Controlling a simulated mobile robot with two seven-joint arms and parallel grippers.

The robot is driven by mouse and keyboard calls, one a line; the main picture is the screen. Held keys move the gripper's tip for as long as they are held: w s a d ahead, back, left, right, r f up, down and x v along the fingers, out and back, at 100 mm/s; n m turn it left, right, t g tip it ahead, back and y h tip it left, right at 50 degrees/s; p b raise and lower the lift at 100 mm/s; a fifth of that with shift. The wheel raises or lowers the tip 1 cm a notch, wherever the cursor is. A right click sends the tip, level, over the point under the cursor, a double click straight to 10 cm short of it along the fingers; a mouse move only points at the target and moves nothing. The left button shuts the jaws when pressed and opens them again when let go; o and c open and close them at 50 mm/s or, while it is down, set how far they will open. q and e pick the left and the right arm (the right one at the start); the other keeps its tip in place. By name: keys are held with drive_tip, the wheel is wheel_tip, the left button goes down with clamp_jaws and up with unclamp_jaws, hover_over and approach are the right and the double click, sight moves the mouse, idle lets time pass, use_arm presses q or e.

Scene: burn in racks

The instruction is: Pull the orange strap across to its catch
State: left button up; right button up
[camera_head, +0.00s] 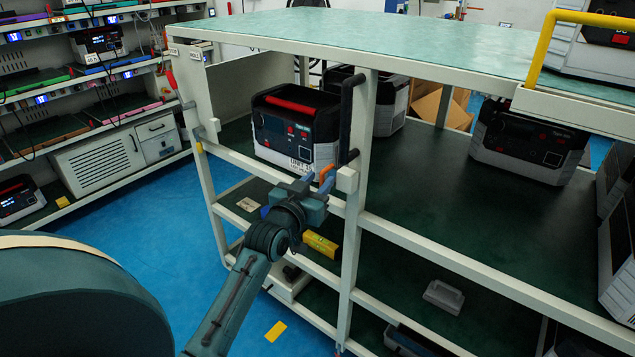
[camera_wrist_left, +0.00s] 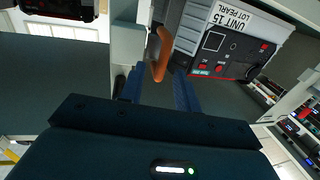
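The orange strap (camera_head: 326,172) shows as a short piece at a white block (camera_head: 347,180) on the cart's middle post. It also shows in the left wrist view (camera_wrist_left: 159,56), hanging in a curve beside a pale post. My left gripper (camera_head: 313,184) is at the strap, with its blue fingers spread. In the left wrist view the strap's end lies between or just beyond the fingertips (camera_wrist_left: 158,82), and neither finger visibly grips it. A pale block (camera_head: 212,128) on the cart's left post may be the catch; I cannot be sure. My right gripper is out of view.
A black-and-grey unit (camera_head: 297,128) stands on the shelf behind the strap, labelled UNIT 15 in the left wrist view (camera_wrist_left: 225,45). The cart's rail (camera_head: 245,162) runs below it. A yellow level (camera_head: 320,244) lies lower. Racks (camera_head: 95,120) stand at left, with blue floor (camera_head: 180,235) between.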

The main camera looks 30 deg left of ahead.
use_arm(q)
drive_tip(key=shift+w, duration=0.15)
clamp_jaws()
idle(0.6)
